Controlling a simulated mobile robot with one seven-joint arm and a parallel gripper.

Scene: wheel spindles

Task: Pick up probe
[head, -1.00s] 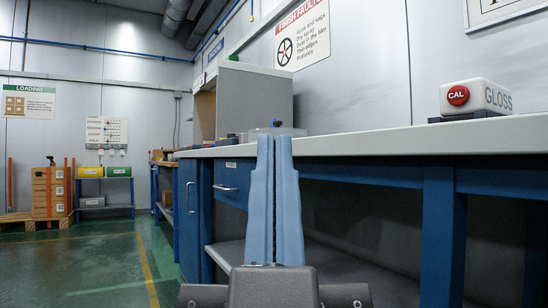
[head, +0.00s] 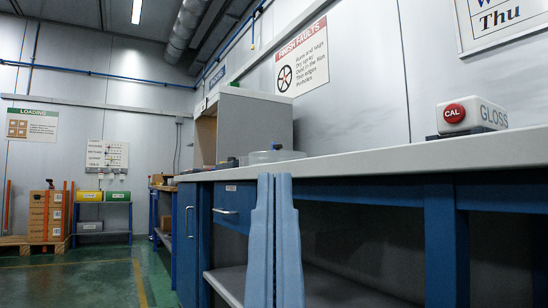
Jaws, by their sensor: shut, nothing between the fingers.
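My gripper (head: 275,180) shows in the head view as two long blue fingers pointing up, side by side with almost no gap. It is shut and empty, in front of the workbench (head: 400,160) and with its tips just below the benchtop edge. I cannot make out a probe for certain. A white block with a red CAL button and the word GLOSS (head: 472,117) stands on the benchtop at the right. Whether it is linked to the probe cannot be told.
Blue bench legs and a lower shelf (head: 232,284) stand ahead. Open green floor (head: 75,285) lies at the left, with stacked boxes (head: 47,215) on a pallet.

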